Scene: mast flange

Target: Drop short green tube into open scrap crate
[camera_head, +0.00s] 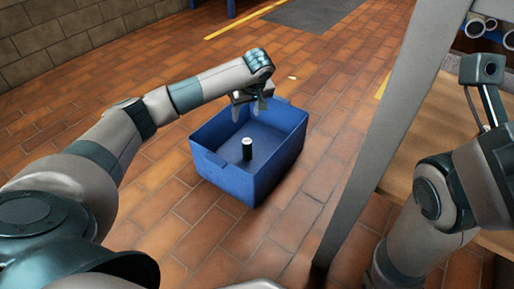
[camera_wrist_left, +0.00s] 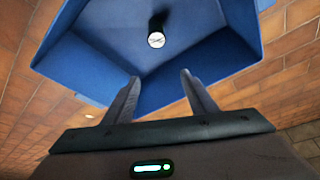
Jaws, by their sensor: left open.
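The short green tube (camera_head: 247,148) looks dark, with a pale end facing up. It appears upright inside the open blue scrap crate (camera_head: 232,182); I cannot tell whether it touches the bottom. In the left wrist view the tube (camera_wrist_left: 156,38) shows its white round end, beyond my fingertips and apart from them, within the crate (camera_wrist_left: 100,62). My left gripper (camera_head: 249,108) is over the far side of the crate, fingers down, open and empty. Its two spread fingers (camera_wrist_left: 160,78) also show in the left wrist view.
The crate stands on a reddish tiled floor (camera_head: 120,80) with free room around it. A grey metal post (camera_head: 372,140) and a wooden shelf (camera_head: 415,122) stand to the right. Several pipe ends (camera_head: 476,27) show at the top right. A block wall (camera_head: 60,42) is at the back left.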

